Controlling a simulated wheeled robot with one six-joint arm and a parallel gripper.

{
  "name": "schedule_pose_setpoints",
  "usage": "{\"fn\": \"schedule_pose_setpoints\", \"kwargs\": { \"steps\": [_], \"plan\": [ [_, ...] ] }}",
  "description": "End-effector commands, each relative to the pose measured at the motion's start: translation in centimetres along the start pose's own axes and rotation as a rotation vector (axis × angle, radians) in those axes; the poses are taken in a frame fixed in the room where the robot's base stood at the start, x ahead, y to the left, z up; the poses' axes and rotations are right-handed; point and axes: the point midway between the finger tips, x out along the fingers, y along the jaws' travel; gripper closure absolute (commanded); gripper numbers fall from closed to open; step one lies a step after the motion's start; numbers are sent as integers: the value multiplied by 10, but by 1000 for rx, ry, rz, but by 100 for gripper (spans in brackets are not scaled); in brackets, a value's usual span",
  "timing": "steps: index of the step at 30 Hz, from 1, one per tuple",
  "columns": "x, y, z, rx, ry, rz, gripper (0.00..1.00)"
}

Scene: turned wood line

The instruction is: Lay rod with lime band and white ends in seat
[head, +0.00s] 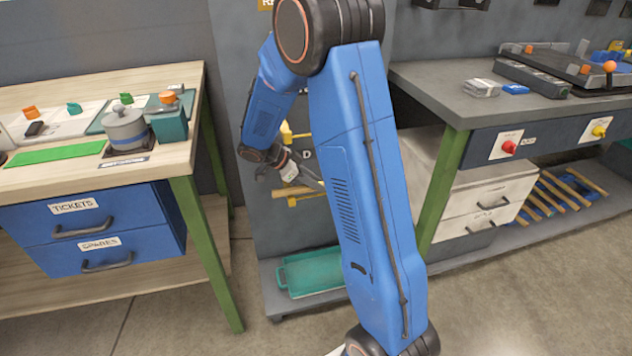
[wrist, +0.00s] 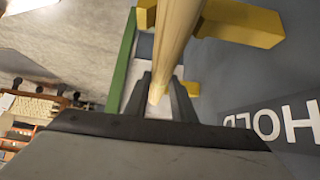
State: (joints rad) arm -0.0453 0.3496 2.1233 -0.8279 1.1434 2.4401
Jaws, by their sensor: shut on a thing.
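My gripper (wrist: 162,100) is shut on a pale wooden rod (wrist: 178,45) in the wrist view. The rod runs from between the fingers up out of the top of the picture. Yellow supports stand by the dark panel: a larger one (wrist: 243,22) lies behind the rod and a smaller one (wrist: 191,88) is right of the fingers. Whether the rod touches them I cannot tell. In the head view my gripper (head: 312,182) is by the panel, partly hidden by my arm, near a yellow support (head: 287,133).
A panel label reads HOLD (wrist: 284,124). A teal tray (head: 308,274) lies low below. A wooden bench (head: 185,84) with a grey pot (head: 125,130) stands left; a grey bench (head: 435,88) stands right. Several slats (head: 560,195) lie under it.

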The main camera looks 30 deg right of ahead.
Motion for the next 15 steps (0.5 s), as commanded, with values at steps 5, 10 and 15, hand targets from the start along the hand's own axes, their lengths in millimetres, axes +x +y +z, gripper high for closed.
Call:
{"fn": "schedule_pose_setpoints", "kwargs": {
  "steps": [5, 10, 15],
  "plan": [
    [0, 0, 0, 0, 0, 0, 55],
    [0, 0, 0, 0, 0, 0, 55],
    [-3, 0, 0, 0, 0, -1, 55]
  ]
}}
